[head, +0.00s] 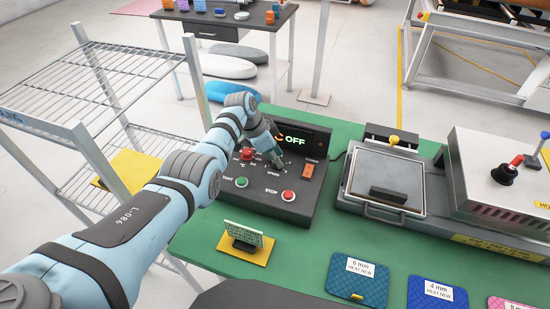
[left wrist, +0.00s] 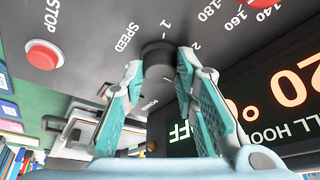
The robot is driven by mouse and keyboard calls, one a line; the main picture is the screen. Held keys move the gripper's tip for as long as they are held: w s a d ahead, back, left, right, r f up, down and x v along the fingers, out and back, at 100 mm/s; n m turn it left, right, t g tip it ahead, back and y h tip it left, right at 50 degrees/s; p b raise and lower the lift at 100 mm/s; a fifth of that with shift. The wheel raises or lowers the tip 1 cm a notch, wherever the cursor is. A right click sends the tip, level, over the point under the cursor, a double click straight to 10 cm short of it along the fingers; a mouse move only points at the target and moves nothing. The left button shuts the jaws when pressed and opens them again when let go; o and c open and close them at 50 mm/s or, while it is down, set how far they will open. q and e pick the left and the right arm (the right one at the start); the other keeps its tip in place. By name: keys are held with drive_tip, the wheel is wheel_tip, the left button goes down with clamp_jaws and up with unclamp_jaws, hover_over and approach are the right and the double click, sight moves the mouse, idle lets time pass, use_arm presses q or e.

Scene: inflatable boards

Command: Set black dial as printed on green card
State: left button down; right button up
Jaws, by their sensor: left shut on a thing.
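The black dial (left wrist: 158,54), marked SPEED, is on the dark sloping control box (head: 288,203). My left gripper (head: 276,159) reaches down to the box. In the left wrist view its two teal fingers (left wrist: 158,78) are on either side of the dial, shut on it. Marks 1 and 2 show by the dial; its pointer cannot be made out. In the head view the gripper hides the dial. A pale green card (head: 245,234) stands in a black holder on a yellow pad (head: 260,252) in front of the box; its print is too small to read. My right gripper is not in view.
A red knob (head: 247,154), green START button (head: 241,182), red STOP button (head: 288,195) and orange switch (head: 308,170) crowd the panel. The display (head: 296,140) reads OFF. A press (head: 386,180) stands right; blue mats (head: 357,279) lie in front.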

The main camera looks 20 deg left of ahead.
use_arm(q)
drive_tip(key=c, duration=1.3)
unclamp_jaws()
drive_tip(key=shift+w+d, duration=0.1)
drive_tip(key=v, duration=1.2)
